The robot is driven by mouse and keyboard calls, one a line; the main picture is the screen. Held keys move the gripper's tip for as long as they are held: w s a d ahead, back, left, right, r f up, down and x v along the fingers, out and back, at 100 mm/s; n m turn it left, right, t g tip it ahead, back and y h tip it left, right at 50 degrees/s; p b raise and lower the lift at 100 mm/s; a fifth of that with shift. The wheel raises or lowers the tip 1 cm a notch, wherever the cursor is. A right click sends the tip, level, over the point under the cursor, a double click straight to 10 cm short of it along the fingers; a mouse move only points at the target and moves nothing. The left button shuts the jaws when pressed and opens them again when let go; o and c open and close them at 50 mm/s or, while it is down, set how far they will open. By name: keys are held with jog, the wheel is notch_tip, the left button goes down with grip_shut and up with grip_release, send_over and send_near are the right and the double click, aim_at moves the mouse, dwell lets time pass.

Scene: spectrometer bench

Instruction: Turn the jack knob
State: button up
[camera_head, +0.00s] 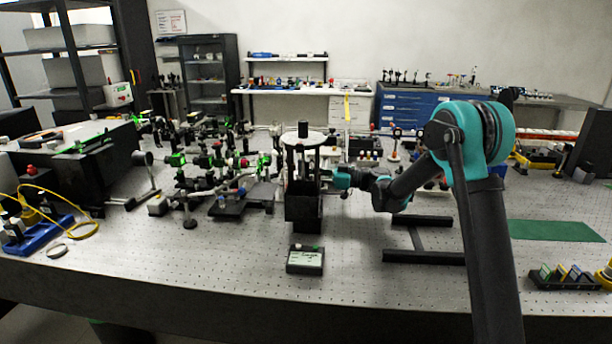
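My gripper (330,180) reaches in from the right, low over the middle of the bench, close to the right side of a dark upright stand (303,212). The stand has a boxy black lower part and a pale round plate (312,138) with a black cylinder on top. My gripper's fingers are small and dark against the dark stand. I cannot tell whether they touch it, or whether they are open or shut. I cannot make out a jack or its knob clearly; it may be hidden at or behind the gripper and stand.
The perforated optical bench (355,250) carries crowded optics (215,165) to the left. A small box with a pale face (305,260) lies in front of the stand. A black H-shaped frame (420,256) lies under my arm. A green mat (555,230) is at the right.

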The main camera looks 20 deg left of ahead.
grip_shut()
jog(key=shift+s+m+t, duration=0.1)
jog(key=shift+m+t, duration=1)
jog(key=shift+t, duration=0.7)
jog(key=shift+m+t, duration=1.2)
jog(key=shift+t, duration=0.6)
jog(key=shift+o, duration=2.1)
grip_release()
jog(key=shift+d, duration=0.1)
jog(key=v, duration=1.1)
jog(key=shift+d, duration=0.4)
